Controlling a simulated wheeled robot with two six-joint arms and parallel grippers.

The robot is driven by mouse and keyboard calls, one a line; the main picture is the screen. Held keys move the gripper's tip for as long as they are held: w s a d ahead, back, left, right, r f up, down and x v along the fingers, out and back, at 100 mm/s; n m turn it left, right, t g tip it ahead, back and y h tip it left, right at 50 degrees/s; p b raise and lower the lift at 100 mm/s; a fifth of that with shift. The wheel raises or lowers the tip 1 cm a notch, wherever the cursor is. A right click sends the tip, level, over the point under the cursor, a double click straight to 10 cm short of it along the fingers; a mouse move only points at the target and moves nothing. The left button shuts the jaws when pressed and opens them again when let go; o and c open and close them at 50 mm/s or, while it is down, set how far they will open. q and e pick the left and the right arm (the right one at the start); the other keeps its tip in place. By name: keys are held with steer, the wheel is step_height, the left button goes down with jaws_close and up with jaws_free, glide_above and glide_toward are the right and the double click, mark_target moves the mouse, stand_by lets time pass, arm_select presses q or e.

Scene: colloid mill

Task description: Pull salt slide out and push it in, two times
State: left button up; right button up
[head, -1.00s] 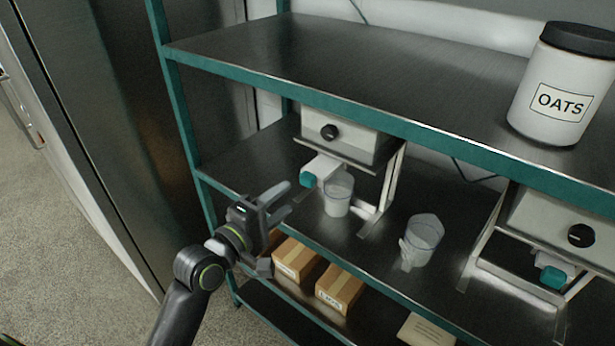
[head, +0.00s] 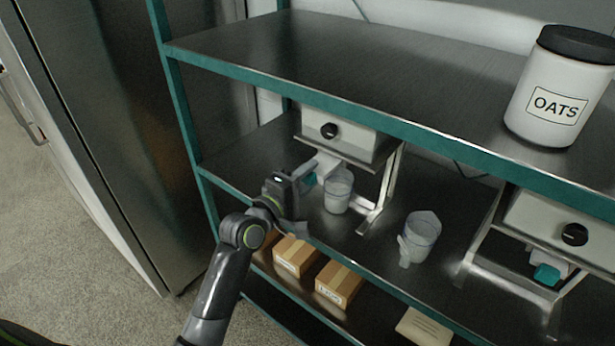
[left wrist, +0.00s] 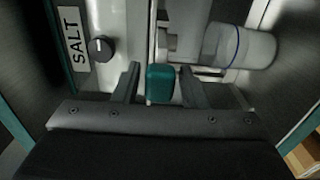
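The salt dispenser (head: 338,137) stands at the left end of the middle shelf. Its SALT label (left wrist: 73,47) and black knob (left wrist: 100,48) show in the left wrist view. The salt slide's teal handle (left wrist: 160,84) lies between the two fingers of my left gripper (left wrist: 161,88), with narrow gaps at its sides. The fingers are open and seem not to press on it. In the head view my left gripper (head: 306,182) is at the dispenser's front and hides most of the teal handle (head: 311,179). My right gripper is not in view.
A clear cup (head: 338,190) stands just right of the slide, close to my left gripper. A clear jug (head: 419,237) stands further right, before a second dispenser (head: 560,232). An OATS jar (head: 560,88) is on the top shelf. Boxes (head: 337,284) sit on the lower shelf.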

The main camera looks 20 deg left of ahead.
mark_target(320, 167)
arm_select(q)
jaws_close()
steer(key=shift+x, duration=2.4)
steer(key=shift+s, duration=0.1)
steer(key=shift+o, duration=1.4)
jaws_free()
steer(key=shift+s, duration=0.1)
steer(key=b+v, duration=0.2)
steer(key=v, duration=1.5)
steer(key=shift+b, duration=0.35)
